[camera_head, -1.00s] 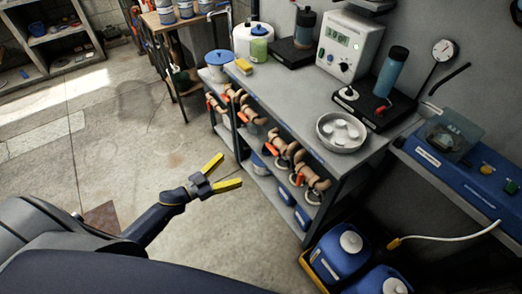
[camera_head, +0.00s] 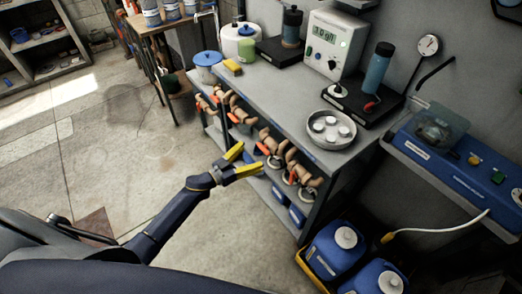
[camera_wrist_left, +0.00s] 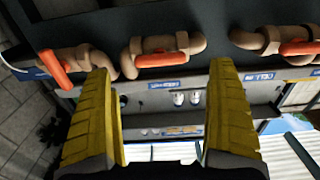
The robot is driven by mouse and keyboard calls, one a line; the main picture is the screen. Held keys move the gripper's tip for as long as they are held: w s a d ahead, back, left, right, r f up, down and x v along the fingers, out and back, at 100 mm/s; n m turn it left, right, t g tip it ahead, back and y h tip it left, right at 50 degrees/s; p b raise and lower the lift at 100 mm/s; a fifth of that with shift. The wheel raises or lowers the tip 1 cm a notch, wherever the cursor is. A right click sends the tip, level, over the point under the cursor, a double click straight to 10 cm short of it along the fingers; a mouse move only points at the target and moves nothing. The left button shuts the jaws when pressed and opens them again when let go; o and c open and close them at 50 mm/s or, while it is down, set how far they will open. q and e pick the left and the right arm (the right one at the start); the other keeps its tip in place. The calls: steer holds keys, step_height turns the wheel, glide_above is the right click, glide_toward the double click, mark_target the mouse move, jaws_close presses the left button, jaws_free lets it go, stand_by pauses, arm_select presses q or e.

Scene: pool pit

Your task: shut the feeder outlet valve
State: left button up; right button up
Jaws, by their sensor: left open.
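Several tan pipe valves with orange-red handles line the bench front in the head view, among them one valve (camera_head: 270,143) close to my left gripper (camera_head: 251,158). The gripper is open and empty, just in front of and below that part of the row. In the left wrist view, its yellow fingers (camera_wrist_left: 162,68) point at the row. A middle valve handle (camera_wrist_left: 162,59) lies along its pipe between the fingertips, apart from them. A right handle (camera_wrist_left: 298,47) also lies along its pipe; a left handle (camera_wrist_left: 56,69) slants across. Blue labels are unreadable, so I cannot tell which is the feeder outlet.
The grey bench (camera_head: 275,90) carries a metal dish (camera_head: 331,129), a digital meter (camera_head: 332,42) and bottles. Blue jugs (camera_head: 340,248) stand in a yellow tray at its near end. The concrete floor left of the bench is open.

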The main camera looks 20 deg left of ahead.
mark_target(264, 148)
arm_select(q)
steer(key=shift+x, duration=2.5)
steer(key=c, duration=1.4)
